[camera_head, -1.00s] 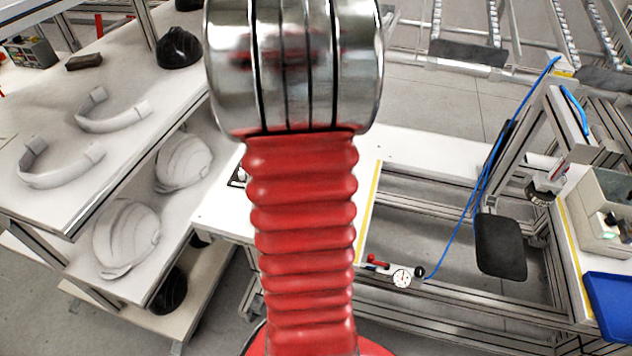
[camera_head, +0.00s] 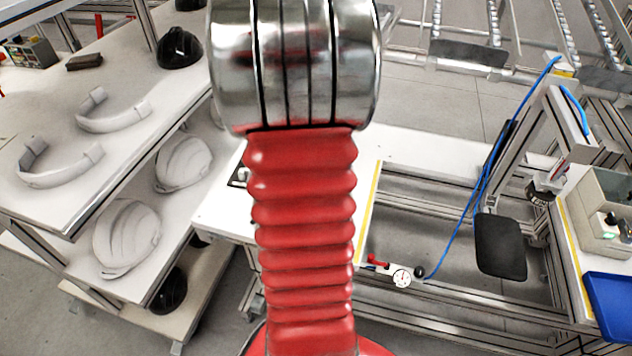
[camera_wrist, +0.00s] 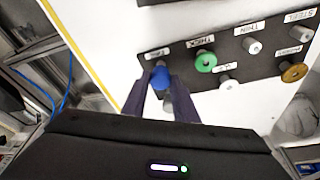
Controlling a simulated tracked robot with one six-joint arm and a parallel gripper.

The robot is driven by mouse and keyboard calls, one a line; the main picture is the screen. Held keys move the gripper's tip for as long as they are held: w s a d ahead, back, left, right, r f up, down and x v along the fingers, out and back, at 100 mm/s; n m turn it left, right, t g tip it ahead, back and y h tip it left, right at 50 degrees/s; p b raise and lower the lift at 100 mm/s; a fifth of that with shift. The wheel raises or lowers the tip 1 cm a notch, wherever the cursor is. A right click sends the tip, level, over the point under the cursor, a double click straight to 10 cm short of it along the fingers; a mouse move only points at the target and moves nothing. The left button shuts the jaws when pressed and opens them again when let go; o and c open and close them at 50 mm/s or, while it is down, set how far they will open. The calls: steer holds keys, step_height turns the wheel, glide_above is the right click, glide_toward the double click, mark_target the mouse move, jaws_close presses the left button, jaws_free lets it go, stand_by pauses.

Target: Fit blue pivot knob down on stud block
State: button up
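The blue knob (camera_wrist: 161,77) stands at the near left corner of a black board (camera_wrist: 190,75) in the wrist view, below a small label that is too blurred to read. My gripper (camera_wrist: 160,84) has its two dark fingers on either side of the blue knob, close to its sides. I cannot tell whether they touch it. A grey stud (camera_wrist: 168,103) shows between the fingers, just below the knob. In the head view my arm hides the gripper, the knob and most of the board.
The board also carries a green knob (camera_wrist: 205,62), a brass knob (camera_wrist: 294,72) and pale studs (camera_wrist: 253,46), with labels. In the head view, helmet shells (camera_head: 127,238) lie on a shelf at left. A blue tray (camera_head: 608,305) lies at right.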

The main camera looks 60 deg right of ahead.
steer(key=c, duration=0.5)
steer(key=shift+r, duration=0.1)
step_height(320, 180, up, 10)
steer(key=shift+f, duration=0.1)
stand_by(0.3)
stand_by(0.5)
